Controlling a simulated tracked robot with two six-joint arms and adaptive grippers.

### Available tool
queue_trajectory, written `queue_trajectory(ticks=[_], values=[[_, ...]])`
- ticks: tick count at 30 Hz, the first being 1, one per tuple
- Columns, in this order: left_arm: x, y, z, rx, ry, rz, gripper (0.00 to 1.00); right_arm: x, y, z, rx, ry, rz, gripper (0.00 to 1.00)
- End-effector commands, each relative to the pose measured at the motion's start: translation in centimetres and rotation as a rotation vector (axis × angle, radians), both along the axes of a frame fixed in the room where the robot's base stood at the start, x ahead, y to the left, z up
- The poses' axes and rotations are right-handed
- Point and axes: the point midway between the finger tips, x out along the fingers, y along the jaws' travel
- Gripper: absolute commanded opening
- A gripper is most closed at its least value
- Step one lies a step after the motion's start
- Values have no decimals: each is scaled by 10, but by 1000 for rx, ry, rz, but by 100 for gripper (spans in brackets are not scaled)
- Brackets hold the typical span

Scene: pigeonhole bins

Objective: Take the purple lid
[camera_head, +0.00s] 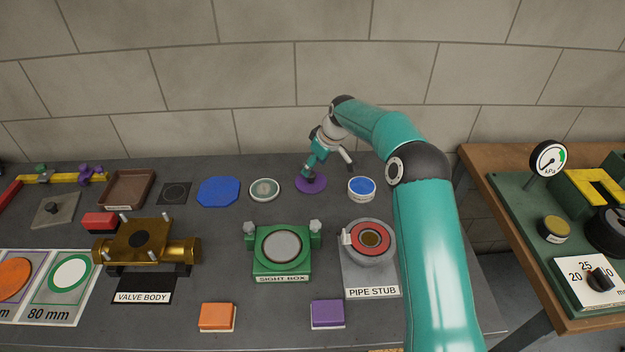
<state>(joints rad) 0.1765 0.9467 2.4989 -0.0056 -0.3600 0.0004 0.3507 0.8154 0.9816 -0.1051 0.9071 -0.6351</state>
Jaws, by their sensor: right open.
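The purple lid (311,186) is a flat round disc at the back of the dark table, near the wall. It lies between a pale grey-green round piece and a small round piece with a blue top. My right gripper (329,167) is open, tilted, with its fingers spread. One finger overlaps the lid in the picture and hides part of it. I cannot tell whether that finger touches the lid or is above it. My left gripper is out of view.
A blue octagonal plate (218,191), a grey-green disc (264,189) and a blue-topped piece (361,188) flank the lid. In front stand a brass valve body (180,251), a green sight box (281,262) and a pipe stub (372,276). A purple block (327,314) lies nearer.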

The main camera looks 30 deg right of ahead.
Motion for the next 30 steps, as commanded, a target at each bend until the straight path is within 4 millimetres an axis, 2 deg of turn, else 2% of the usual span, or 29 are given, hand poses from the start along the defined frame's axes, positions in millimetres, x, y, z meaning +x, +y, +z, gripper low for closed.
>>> queue_trajectory(ticks=[12,21,30], values=[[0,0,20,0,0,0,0,13,5,-45,0,2,0,61],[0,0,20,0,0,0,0,14,5,-50,0,1,0,59],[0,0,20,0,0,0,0,14,5,-51,1,2,-1,9]])
